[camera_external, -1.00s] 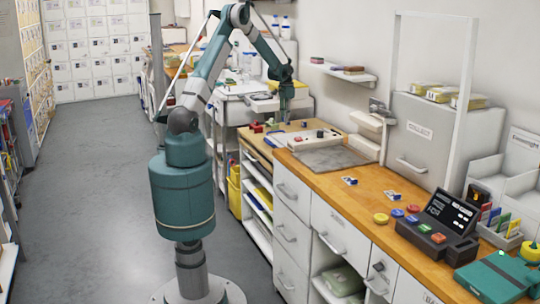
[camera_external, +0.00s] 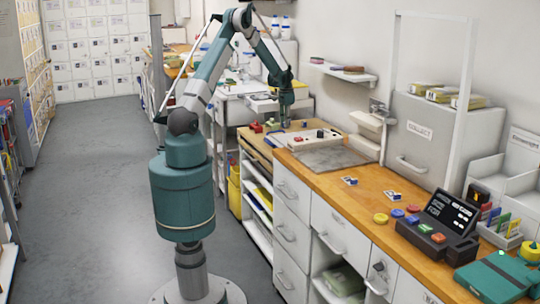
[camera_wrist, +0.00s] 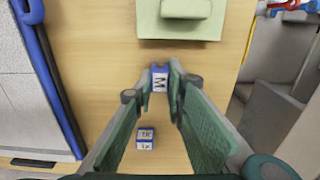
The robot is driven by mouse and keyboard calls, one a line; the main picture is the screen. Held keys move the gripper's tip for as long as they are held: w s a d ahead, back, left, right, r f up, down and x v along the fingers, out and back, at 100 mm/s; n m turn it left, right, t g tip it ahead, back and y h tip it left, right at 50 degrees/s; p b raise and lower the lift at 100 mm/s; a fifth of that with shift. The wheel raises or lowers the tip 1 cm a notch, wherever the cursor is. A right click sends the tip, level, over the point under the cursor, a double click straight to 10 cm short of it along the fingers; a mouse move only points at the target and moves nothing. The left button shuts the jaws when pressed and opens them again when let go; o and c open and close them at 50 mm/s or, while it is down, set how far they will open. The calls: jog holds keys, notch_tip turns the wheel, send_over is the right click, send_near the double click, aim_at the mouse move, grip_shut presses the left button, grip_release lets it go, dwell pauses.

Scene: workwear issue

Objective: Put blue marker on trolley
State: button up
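In the wrist view, a small block with blue sides and a white face lettered M (camera_wrist: 160,79) sits between the fingertips of my gripper (camera_wrist: 161,84). The fingertips are close on both sides of it; I cannot tell whether they press on it. A second blue-sided block lettered XL (camera_wrist: 151,138) lies nearer the camera, between the fingers' lower parts. Which one is the blue marker is not clear. In the external view my gripper (camera_external: 286,121) points down at the far end of the wooden counter. What seems to be the white trolley (camera_external: 232,89) stands behind it.
Red and green items (camera_external: 256,127) lie left of my gripper. The aisle floor (camera_external: 90,190) is clear.

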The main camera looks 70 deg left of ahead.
jog(key=shift+f, duration=0.15)
jog(key=o, duration=0.7)
jog(key=shift+c, duration=0.2)
notch_tip(320, 180, up, 12)
jog(key=p, duration=0.1)
jog(key=shift+r, duration=0.2)
dwell(0.7)
jog(key=shift+d, duration=0.1)
